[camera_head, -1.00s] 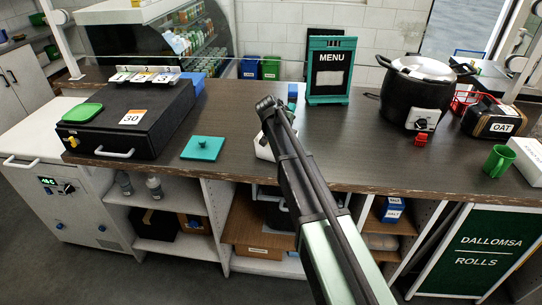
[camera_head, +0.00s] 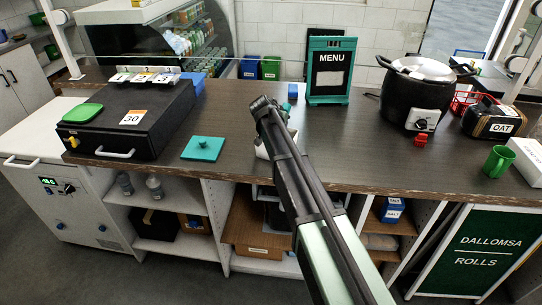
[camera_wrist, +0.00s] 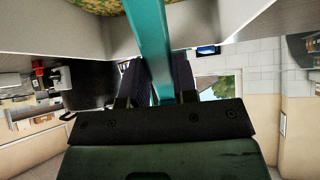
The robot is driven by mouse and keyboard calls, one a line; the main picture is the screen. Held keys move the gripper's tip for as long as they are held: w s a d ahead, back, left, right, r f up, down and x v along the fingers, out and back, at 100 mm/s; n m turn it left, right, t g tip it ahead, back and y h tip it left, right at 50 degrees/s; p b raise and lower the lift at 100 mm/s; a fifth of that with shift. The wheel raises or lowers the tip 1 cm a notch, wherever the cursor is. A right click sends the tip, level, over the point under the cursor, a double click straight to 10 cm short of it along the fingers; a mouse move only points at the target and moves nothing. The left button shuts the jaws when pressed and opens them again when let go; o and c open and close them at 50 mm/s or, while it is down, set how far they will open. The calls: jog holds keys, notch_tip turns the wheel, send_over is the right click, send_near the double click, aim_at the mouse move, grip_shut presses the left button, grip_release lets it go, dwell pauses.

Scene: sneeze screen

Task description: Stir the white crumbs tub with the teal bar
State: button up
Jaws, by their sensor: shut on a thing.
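The white crumbs tub (camera_head: 261,149) stands on the counter, mostly hidden behind my arm in the head view. In the wrist view its pale wall (camera_wrist: 55,35) crosses the top, with speckled yellow-green crumbs (camera_wrist: 95,5) at the top edge. My gripper (camera_wrist: 156,75) is shut on the teal bar (camera_wrist: 150,30), one dark finger on each side. The bar runs from the fingers toward the tub and passes out of the top of the picture. Its far end is out of view, so I cannot tell how deep it sits. The head view hides the gripper's grip.
A teal lid with a knob (camera_head: 203,148) lies left of the tub. A black box marked 30 (camera_head: 130,120) is farther left. A menu stand (camera_head: 330,75) and small blue block (camera_head: 292,91) are behind. A black pot (camera_head: 410,100) stands right; the counter between is clear.

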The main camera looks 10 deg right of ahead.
notch_tip(320, 180, up, 10)
jog(key=p, duration=0.9)
jog(key=shift+f, duration=0.25)
